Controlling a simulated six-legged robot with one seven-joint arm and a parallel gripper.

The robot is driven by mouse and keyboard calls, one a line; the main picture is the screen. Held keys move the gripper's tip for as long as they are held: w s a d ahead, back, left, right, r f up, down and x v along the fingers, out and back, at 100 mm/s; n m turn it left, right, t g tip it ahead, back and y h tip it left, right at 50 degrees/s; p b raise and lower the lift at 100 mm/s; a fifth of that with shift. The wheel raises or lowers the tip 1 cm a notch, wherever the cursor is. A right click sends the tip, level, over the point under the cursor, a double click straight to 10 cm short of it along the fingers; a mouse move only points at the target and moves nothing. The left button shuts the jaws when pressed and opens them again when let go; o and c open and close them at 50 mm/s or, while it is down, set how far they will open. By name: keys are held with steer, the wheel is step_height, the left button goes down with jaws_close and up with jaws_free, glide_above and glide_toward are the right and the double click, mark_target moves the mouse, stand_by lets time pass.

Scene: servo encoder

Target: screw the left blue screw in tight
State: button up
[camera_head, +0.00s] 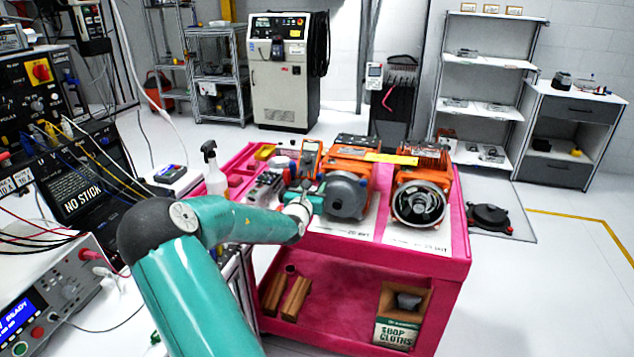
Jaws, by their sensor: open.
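Two orange motor units stand on the pink cart (325,246). The left unit (349,168) has a round grey cover (346,195) on its front. The right unit (421,184) shows an open, dark round face with a bright ring. My teal arm reaches from the lower left to the cart. My gripper (316,196) is open at the left side of the grey cover; whether it touches the cover I cannot tell. I cannot make out the blue screws; they are too small or hidden by the gripper.
A spray bottle (213,170) stands at the cart's left end. A handheld meter (310,158) stands behind my gripper. The lower shelf holds a cloth box (397,333). A bench with instruments and loose cables is at left. Floor right of the cart is mostly clear.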

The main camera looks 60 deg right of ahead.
mark_target(319, 178)
steer(key=shift+w+d, duration=0.2)
steer(key=shift+d, duration=0.75)
steer(key=shift+w+d, duration=0.15)
steer(key=shift+d, duration=0.8)
jaws_close()
